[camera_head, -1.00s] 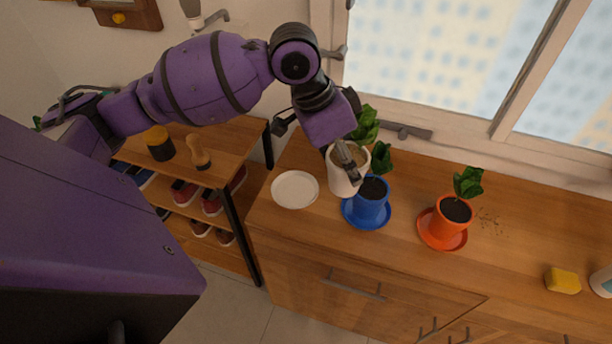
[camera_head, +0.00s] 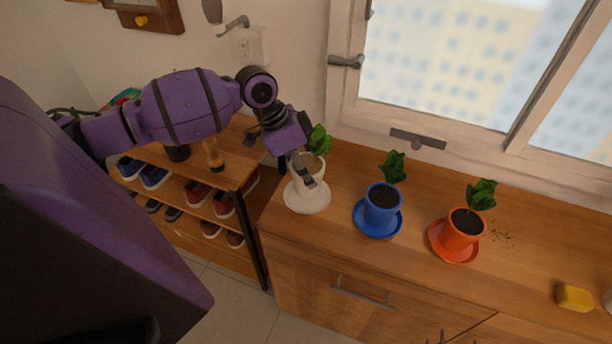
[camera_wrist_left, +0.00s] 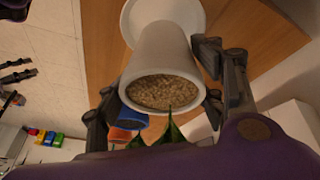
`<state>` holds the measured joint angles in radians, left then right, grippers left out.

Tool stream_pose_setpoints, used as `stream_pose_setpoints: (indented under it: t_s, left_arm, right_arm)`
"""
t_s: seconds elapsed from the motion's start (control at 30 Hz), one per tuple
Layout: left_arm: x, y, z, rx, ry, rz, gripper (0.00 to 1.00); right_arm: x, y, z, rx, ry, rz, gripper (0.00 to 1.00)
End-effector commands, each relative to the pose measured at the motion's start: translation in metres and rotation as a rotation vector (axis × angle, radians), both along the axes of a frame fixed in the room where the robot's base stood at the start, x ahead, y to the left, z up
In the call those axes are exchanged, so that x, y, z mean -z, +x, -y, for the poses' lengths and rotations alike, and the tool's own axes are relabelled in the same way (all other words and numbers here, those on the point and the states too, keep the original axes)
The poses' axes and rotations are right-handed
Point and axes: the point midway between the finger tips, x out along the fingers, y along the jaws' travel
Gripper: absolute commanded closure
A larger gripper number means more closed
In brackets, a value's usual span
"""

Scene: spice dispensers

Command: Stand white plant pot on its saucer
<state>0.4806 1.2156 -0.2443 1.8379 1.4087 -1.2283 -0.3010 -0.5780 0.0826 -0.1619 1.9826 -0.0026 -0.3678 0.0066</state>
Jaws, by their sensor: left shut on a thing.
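The white plant pot (camera_head: 297,184), with pale soil and a green plant (camera_head: 320,139), is over its white saucer (camera_head: 308,207) at the left end of the wooden counter. My left gripper (camera_head: 304,174) is shut on the white pot near its rim. In the left wrist view the fingers sit on either side of the white pot (camera_wrist_left: 165,55), and the saucer (camera_wrist_left: 136,14) shows behind its base, sticking out more to the left. I cannot tell whether the pot's base touches the saucer. My right gripper is not in view.
A blue pot (camera_head: 381,207) on a blue saucer and an orange pot (camera_head: 461,232) on an orange saucer stand to the right. A yellow sponge (camera_head: 574,298) lies farther right. A shoe rack (camera_head: 238,173) stands left of the counter. The window is behind.

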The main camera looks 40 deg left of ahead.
Motion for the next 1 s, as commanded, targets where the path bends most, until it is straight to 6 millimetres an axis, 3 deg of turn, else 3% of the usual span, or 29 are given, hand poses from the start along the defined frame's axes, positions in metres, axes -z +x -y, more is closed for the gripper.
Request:
stream_pose_setpoints:
  t_s: [0.2, 0.57, 0.6, 0.73, 1.0]
  left_arm:
    - [0.029, 0.000, 0.000, -0.001, -0.001, 0.000, 0.83]
    - [0.031, 0.000, 0.000, -0.002, 0.000, 0.002, 0.83]
    - [0.032, 0.000, 0.000, -0.002, 0.001, -0.001, 0.33]
    - [0.032, 0.000, 0.000, -0.002, 0.001, -0.001, 0.18]
    - [0.032, 0.000, 0.000, -0.001, 0.001, 0.000, 0.18]
  right_arm:
    - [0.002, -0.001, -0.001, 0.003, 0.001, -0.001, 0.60]
    - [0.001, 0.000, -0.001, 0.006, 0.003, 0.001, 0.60]
    - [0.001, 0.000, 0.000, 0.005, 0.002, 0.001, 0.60]
    - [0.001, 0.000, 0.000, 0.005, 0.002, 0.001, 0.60]
    - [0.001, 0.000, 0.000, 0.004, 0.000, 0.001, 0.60]
